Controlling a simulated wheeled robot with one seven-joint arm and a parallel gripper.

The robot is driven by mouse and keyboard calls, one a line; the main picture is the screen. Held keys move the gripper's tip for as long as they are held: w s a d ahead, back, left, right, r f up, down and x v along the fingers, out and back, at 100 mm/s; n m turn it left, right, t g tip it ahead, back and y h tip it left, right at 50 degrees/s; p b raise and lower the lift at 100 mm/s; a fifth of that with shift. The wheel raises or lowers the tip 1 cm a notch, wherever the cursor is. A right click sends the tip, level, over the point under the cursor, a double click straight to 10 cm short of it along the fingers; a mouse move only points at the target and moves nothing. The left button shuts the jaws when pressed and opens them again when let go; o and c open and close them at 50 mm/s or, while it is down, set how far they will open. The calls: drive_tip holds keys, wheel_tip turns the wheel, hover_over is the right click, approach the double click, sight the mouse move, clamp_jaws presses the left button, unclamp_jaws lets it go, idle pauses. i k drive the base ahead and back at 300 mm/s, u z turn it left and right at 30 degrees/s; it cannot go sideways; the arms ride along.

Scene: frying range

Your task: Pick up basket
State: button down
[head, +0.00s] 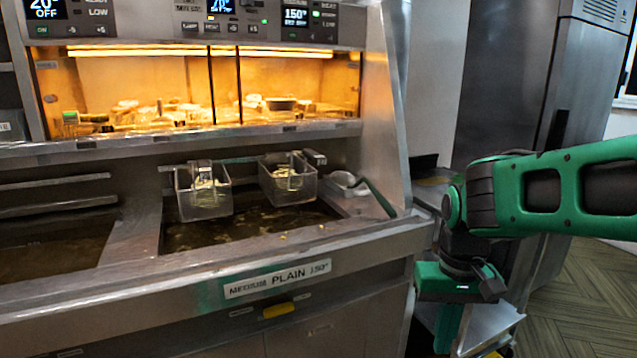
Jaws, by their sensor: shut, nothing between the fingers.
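Two wire fry baskets hang over the dark oil vat (250,222). The left basket (204,200) holds some pale food, and so does the right basket (290,187). Both hang upright near the back wall of the vat, with short handle brackets at their rear edges. My green gripper (449,328) points down at the right, beyond the right end of the fryer and well apart from both baskets. It is shut and empty. Its fingertips are small and partly lost against the shelf behind.
A pale scoop or strainer with a green handle (378,197) rests at the vat's right corner. A lit warming cabinet (200,90) with food sits above. The fryer's front ledge (150,275) runs along the vats. A steel cabinet (580,130) stands behind my arm.

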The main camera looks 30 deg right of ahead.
sight(285, 180)
drive_tip(key=z, duration=0.1)
drive_tip(key=i, duration=1)
drive_tip(key=u, duration=0.05)
